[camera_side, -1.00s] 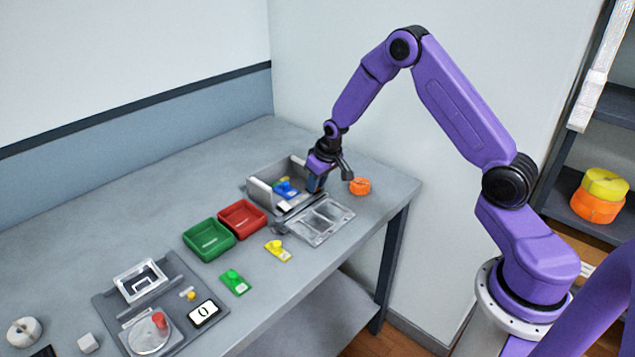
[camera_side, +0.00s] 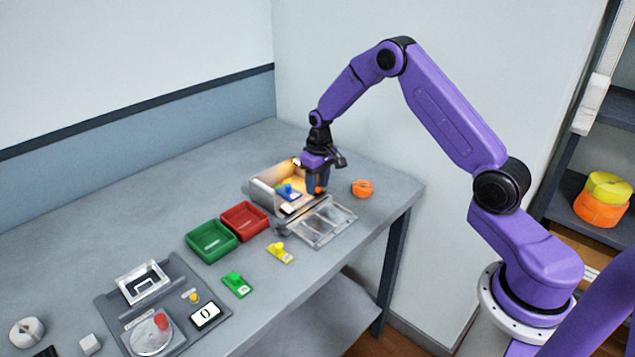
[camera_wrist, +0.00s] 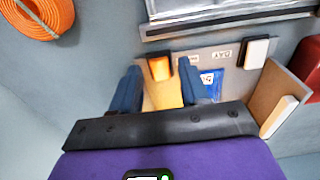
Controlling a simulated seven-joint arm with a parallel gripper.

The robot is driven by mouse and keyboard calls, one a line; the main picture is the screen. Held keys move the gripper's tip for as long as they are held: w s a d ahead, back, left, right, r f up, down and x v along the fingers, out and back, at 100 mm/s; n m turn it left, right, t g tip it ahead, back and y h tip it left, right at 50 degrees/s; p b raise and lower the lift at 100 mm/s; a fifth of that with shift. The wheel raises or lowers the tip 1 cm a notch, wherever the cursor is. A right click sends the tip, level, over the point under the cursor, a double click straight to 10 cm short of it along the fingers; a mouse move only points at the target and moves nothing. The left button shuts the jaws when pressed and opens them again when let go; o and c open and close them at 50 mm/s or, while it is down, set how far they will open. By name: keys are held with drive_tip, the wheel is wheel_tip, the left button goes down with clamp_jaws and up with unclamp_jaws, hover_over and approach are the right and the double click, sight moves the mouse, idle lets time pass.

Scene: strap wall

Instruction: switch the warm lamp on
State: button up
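An open grey box (camera_side: 262,195) stands at the far end of the table, with warm light inside it. An orange glowing rocker switch (camera_wrist: 160,68) sits on the box's panel, and a white rocker switch (camera_wrist: 257,52) sits farther right, beside a printed label. My gripper (camera_side: 318,188) is down at the right end of the box. In the wrist view, its two blue fingers stand apart on either side of the orange switch, with nothing held between them. I cannot tell whether the fingers touch the switch.
A blue card with a knob (camera_side: 287,191) lies in the box. The clear lid (camera_side: 322,221) lies folded open in front. Orange coiled strap (camera_side: 362,188) lies to the right. Red (camera_side: 245,220) and green (camera_side: 211,241) trays stand left. Yellow (camera_side: 279,252) and green (camera_side: 237,284) tagged pieces lie nearer.

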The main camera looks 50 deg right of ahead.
sight(320, 191)
idle(0.3)
wheel_tip(320, 191, up, 17)
drive_tip(key=s, duration=0.1)
drive_tip(key=shift+r, duration=0.2)
idle(0.4)
drive_tip(key=s+a+r+n, duration=0.2)
drive_tip(key=s+a+n, duration=0.4)
drive_tip(key=s+a, duration=0.95)
drive_tip(key=s+d+f+n, duration=0.1)
drive_tip(key=s+n, duration=0.5)
drive_tip(key=s, duration=1.7)
drive_tip(key=shift+s+d+f+n+g, duration=0.3)
drive_tip(key=shift+s+f, duration=0.1)
drive_tip(key=shift+f, duration=0.15)
idle(1.2)
